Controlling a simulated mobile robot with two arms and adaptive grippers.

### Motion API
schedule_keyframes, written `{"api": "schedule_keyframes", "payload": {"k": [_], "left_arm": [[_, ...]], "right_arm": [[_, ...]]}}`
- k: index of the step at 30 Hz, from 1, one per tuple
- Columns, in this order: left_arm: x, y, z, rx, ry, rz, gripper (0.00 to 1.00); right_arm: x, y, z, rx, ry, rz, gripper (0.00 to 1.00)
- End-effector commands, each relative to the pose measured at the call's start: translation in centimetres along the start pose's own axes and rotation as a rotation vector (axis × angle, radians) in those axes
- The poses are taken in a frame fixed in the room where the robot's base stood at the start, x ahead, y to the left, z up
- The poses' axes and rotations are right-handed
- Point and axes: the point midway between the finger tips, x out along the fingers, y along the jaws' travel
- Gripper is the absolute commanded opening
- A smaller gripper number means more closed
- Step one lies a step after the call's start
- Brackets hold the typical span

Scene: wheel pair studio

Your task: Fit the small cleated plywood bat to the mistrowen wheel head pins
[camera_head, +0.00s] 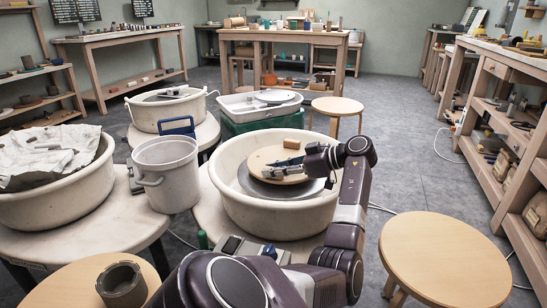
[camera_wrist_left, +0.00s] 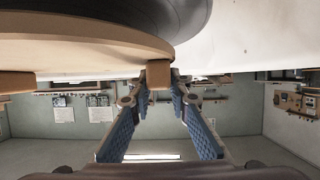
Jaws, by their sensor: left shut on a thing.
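The round plywood bat (camera_head: 262,157) is over the dark grey wheel head (camera_head: 312,188) inside the nearest white splash pan (camera_head: 235,191). One cleat block (camera_head: 291,143) stands up on its far side. My left gripper (camera_head: 270,172) reaches in from the right and is shut on the near cleat. In the left wrist view, upside down, that cleat (camera_wrist_left: 158,73) is between the fingertips, and the bat (camera_wrist_left: 85,50) shows edge-on against the wheel head (camera_wrist_left: 175,15). The bat hides the pins. I cannot tell whether it is fully seated. My right gripper is not in view.
A white bucket (camera_head: 167,176) stands left of the pan, beside a basin (camera_head: 66,203) holding a cloth. A round stool (camera_head: 445,262) is at right; a grey cup (camera_head: 122,286) is at lower left.

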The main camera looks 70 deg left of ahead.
Motion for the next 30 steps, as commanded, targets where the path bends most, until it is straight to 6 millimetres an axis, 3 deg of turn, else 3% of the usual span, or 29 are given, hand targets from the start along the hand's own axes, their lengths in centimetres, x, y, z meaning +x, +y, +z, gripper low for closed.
{"api": "schedule_keyframes", "payload": {"k": [21,30], "left_arm": [[0.9,0.0,2.2,-0.002,0.003,0.001,0.00],[0.9,0.0,2.0,-0.003,0.003,0.001,0.00]], "right_arm": [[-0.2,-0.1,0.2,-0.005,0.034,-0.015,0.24],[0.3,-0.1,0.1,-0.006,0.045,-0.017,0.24]]}}
